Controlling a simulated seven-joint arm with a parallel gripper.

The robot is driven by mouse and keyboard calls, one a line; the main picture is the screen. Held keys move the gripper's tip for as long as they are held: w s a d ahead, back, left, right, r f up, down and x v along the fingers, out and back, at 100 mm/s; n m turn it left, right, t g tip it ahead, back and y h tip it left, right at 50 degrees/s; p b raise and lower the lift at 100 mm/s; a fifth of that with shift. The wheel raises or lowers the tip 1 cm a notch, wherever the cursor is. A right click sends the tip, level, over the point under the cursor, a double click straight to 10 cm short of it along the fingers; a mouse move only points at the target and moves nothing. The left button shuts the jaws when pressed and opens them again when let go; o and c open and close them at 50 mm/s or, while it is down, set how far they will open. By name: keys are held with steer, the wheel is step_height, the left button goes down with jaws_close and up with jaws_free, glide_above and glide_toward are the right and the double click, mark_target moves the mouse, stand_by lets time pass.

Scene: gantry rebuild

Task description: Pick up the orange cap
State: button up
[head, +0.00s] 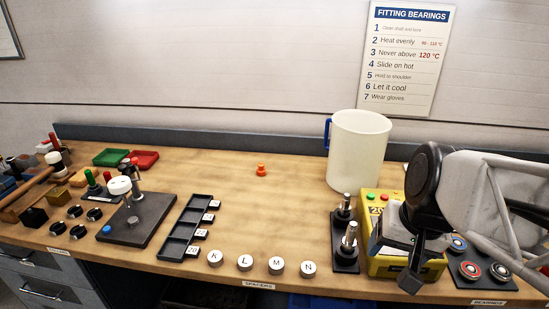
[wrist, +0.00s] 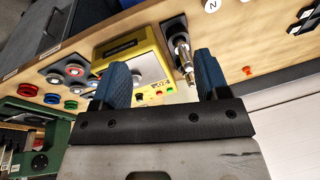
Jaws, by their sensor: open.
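The orange cap (head: 261,170) is small and stands alone on the bench top, left of the large white jug. An orange piece that appears to be the same cap (wrist: 247,70) shows right of the fingers in the wrist view. My gripper (head: 393,262) is at the right of the bench, above and in front of the yellow box, well apart from the cap. In the wrist view my gripper's two blue fingers (wrist: 163,66) stand wide apart with nothing held between them.
The white jug (head: 357,150) stands between cap and arm. The yellow box (head: 378,262) and black stand with metal posts (head: 345,258) lie near my gripper. A black slotted tray (head: 180,236) and lettered round pieces (head: 245,263) are in front. Bench around the cap is clear.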

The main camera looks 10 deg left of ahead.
steer(key=w+a+f+m+y, duration=0.1)
steer(key=w+a+m+y, duration=0.2)
steer(key=w+a, duration=0.45)
steer(key=w+a+f+m+y, duration=0.15)
steer(key=w+a+m, duration=0.25)
steer(key=w, duration=0.7)
steer(key=w+a+f+m+y, duration=0.1)
steer(key=w+a+m+y, duration=0.3)
steer(key=w, duration=0.5)
steer(key=m+t+y, duration=0.2)
steer(key=m+t, duration=0.3)
steer(key=m, duration=0.7)
glide_toward(263, 168)
steer(key=x, duration=0.3)
steer(key=shift+w+a+h, duration=0.2)
steer(key=shift+w+h, duration=0.05)
steer(key=shift+a, duration=0.1)
steer(key=shift+x, duration=1.2)
steer(key=shift+x, duration=2.6)
